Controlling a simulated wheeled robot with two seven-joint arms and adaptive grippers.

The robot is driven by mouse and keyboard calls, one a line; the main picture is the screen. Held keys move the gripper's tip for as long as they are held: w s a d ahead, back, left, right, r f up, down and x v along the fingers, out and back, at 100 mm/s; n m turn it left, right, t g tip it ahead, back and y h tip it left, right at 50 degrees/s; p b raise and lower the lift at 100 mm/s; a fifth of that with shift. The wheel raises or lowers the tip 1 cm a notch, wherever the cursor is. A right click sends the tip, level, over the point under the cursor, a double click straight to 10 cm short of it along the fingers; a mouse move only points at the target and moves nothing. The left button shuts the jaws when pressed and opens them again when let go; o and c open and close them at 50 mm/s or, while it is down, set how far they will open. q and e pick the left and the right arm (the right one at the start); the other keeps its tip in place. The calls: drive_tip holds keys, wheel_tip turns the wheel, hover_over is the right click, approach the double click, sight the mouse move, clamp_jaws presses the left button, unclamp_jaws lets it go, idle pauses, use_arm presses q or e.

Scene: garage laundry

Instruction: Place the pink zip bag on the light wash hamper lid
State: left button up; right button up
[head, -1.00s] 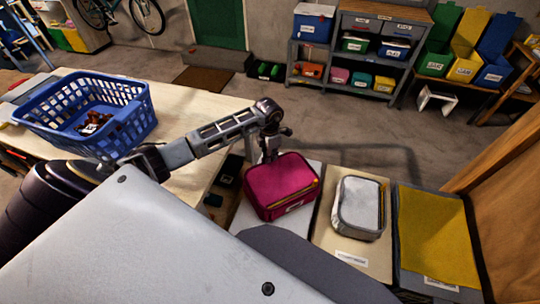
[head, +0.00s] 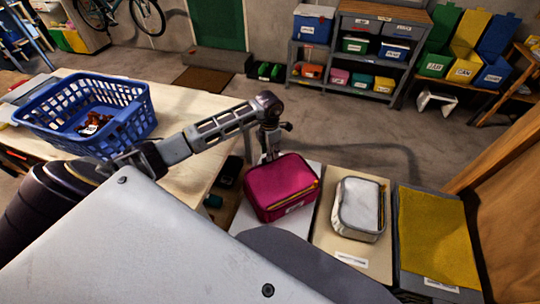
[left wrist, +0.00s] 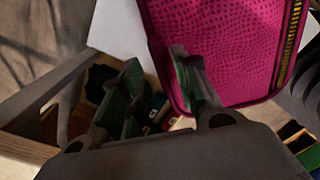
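The pink zip bag (head: 281,186) lies on a white hamper lid (head: 262,224), the leftmost of a row of lids; the lid also shows in the left wrist view (left wrist: 117,28). My left gripper (head: 270,152) is at the bag's far left edge in the head view. In the left wrist view, its two green-padded fingers (left wrist: 160,92) are apart with no bag between them. The bag (left wrist: 222,45) is beside and behind the right finger; contact cannot be told. My right gripper is not in view.
A grey bag (head: 357,207) lies on the beige lid (head: 328,247) to the right, beside a yellow-topped lid (head: 436,236). A blue basket (head: 130,130) stands on the wooden table (head: 190,120) at left. A wooden panel (head: 510,200) borders the right.

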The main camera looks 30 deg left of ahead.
use_arm(q)
wheel_tip(320, 180, up, 9)
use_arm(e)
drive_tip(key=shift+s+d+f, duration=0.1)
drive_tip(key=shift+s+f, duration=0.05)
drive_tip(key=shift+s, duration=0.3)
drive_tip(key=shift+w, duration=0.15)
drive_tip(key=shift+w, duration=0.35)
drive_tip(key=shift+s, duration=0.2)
